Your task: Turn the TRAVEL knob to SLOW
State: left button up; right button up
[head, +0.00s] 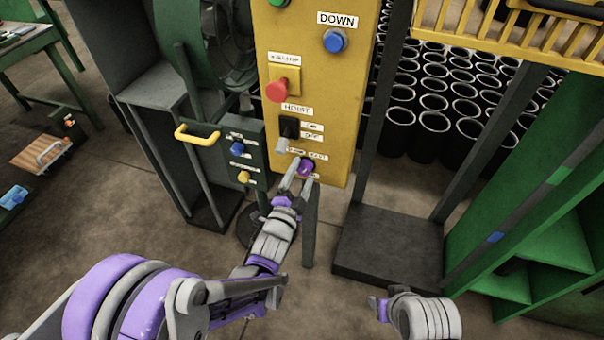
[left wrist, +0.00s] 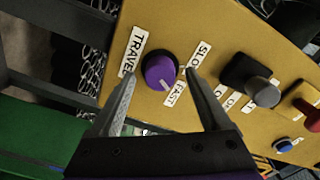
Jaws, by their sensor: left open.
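The purple TRAVEL knob (left wrist: 158,70) sits on the yellow panel, and it also shows in the head view (head: 307,168). Its pale pointer line points down-right, towards the FAST label (left wrist: 175,93). The SLOW label (left wrist: 199,55) is up and to the right of the knob. The TRAVEL label (left wrist: 132,52) is on its left. My left gripper (left wrist: 160,76) is open, with one finger on each side of the knob; I cannot tell whether they touch it. Part of my right arm's end shows at the lower right of the head view, its fingers not clear.
A green box (head: 238,162) with a yellow handle stands to the left. Black sleeves (head: 425,143) fill the space behind right.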

pick_arm(q)
jog(key=shift+w+d, duration=0.1)
jog(key=shift+w, duration=0.2)
grip_shut()
jog(key=shift+n, duration=0.3)
jog(key=n+b, duration=0.2)
jog(key=n, duration=0.3)
jog(key=shift+f, duration=0.1)
jog(key=n+b, duration=0.2)
jog(key=n, duration=0.4)
jog(key=shift+n, duration=0.3)
dwell(0.3)
